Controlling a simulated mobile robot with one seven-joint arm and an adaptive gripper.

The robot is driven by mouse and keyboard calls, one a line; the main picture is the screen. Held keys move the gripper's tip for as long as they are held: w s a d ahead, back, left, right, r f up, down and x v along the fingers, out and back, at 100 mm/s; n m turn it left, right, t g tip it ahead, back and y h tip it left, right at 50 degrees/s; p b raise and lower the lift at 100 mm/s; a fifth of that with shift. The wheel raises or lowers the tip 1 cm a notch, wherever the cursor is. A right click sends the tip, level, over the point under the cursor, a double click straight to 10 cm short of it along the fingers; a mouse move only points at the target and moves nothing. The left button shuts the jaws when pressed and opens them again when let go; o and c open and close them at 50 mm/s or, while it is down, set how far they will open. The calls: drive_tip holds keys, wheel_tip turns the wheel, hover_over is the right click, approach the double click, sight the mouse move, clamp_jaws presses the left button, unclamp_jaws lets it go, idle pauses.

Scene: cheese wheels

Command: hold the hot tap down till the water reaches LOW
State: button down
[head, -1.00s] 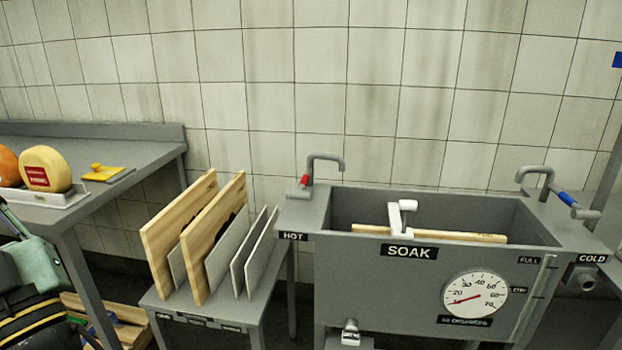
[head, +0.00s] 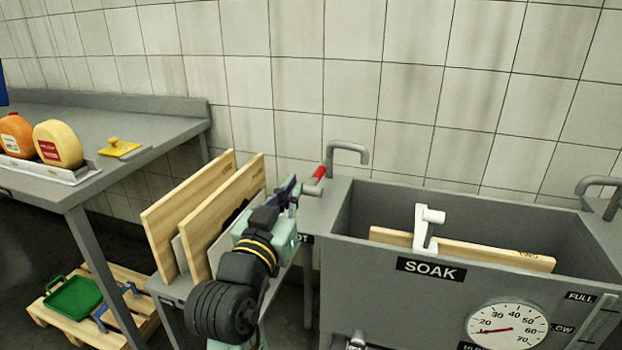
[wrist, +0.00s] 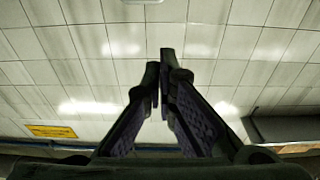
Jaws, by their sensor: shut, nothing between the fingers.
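The hot tap is a grey spout (head: 348,150) with a red lever (head: 320,172) at the left rear corner of the grey SOAK sink (head: 390,285). My gripper (head: 293,188) is just left of the red lever, a small gap seeming to lie between them. Its fingers are shut and empty, and they show closed together in the wrist view (wrist: 162,85). The HOT label is partly hidden by my arm. The level strip (head: 595,325) with FULL and LOW marks is at the right, its lower part cut off. I cannot make out the water level.
A wooden board (head: 480,252) and a white bracket (head: 428,225) are in the sink. A round dial (head: 508,328) is on its front. Upright wooden boards (head: 190,215) stand on a low bench close left of my arm. A table (head: 80,185) holds cheese wheels (head: 58,145).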

drive_tip(key=p+x, duration=0.3)
drive_tip(key=x, duration=0.7)
drive_tip(key=shift+s+a+f, duration=0.1)
drive_tip(key=shift+s+f, duration=0.1)
drive_tip(key=shift+f, duration=0.75)
drive_tip(key=shift+s+a+f, duration=0.1)
drive_tip(key=shift+s+f, duration=0.05)
drive_tip(key=shift+f, duration=0.8)
drive_tip(key=shift+f, duration=0.1)
